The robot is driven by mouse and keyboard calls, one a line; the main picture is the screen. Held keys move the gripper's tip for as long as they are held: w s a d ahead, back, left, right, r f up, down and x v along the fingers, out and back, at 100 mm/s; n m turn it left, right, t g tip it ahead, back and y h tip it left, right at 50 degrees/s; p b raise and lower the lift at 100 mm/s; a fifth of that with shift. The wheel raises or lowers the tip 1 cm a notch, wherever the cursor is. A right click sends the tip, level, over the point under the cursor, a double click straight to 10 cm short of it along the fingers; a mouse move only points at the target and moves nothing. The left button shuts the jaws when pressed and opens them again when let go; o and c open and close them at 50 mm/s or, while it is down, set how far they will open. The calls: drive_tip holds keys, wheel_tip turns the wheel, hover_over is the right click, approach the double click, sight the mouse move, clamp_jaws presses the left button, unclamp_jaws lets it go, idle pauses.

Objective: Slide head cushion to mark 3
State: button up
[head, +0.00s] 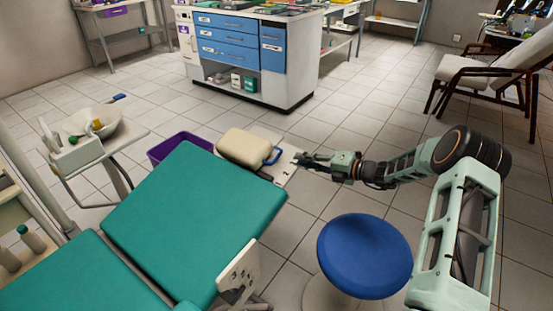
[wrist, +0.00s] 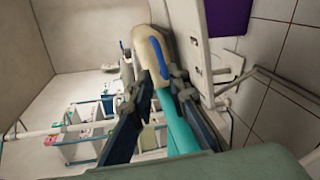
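The cream head cushion (head: 243,147) sits at the head end of the teal chair backrest (head: 196,222). A blue handle (head: 273,156) sticks out from its right side. A white plate (head: 287,172) with small dark marks lies beside the cushion; I cannot read its numbers. My gripper (head: 303,158) is to the right of the handle, a small gap away, pointing left at it. In the wrist view the fingers (wrist: 161,84) are spread with nothing gripped. The cushion (wrist: 146,45) and its blue handle (wrist: 156,58) show just beyond the fingertips.
A blue stool (head: 365,256) stands below my arm. A purple bin (head: 181,147) is behind the backrest. A tray stand with a basin (head: 98,122) is at left. A blue-drawer cabinet (head: 240,45) stands at the back.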

sight(279, 156)
drive_tip(key=b+x, duration=0.2)
drive_tip(key=x, duration=0.8)
drive_tip(key=shift+a+f, duration=0.15)
drive_tip(key=shift+a, duration=0.1)
drive_tip(key=shift+c, duration=0.2)
clamp_jaws()
